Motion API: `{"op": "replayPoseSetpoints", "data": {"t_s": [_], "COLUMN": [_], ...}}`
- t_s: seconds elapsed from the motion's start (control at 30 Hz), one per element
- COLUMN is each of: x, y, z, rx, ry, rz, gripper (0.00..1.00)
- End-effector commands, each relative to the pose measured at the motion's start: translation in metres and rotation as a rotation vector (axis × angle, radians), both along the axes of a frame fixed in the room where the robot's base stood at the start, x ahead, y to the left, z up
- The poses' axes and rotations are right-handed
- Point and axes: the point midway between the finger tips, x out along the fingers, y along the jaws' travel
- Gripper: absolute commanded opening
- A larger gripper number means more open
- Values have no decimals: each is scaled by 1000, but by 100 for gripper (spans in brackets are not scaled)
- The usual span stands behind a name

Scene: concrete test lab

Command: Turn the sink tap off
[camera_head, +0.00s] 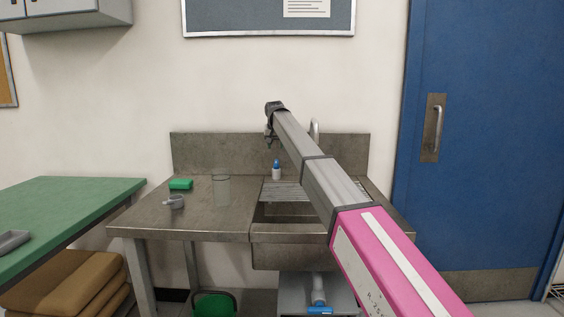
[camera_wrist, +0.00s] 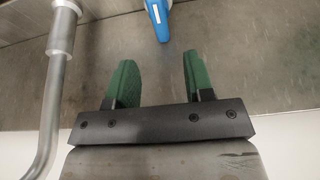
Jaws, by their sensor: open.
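The sink tap (camera_head: 315,129) is a grey metal pipe at the back of the steel sink (camera_head: 290,237). My arm hides most of it in the head view, where only its curved top shows. In the wrist view the tap's pipe (camera_wrist: 50,95) stands at the left, apart from the fingers. In the head view my gripper (camera_head: 270,138) hangs above the back of the counter, left of the tap.
A steel backsplash (camera_head: 220,152) rises behind.

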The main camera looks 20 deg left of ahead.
Motion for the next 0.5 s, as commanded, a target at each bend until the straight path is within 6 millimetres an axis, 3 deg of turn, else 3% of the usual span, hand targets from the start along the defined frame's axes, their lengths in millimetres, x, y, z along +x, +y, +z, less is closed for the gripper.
{"op": "replayPoseSetpoints", "data": {"t_s": [0.3, 0.5], "x": [22, 31], "y": [4, 6], "z": [-53, -75], "rx": [0, 0], "ry": [1, 0], "rz": [0, 0], "gripper": [48, 48]}}
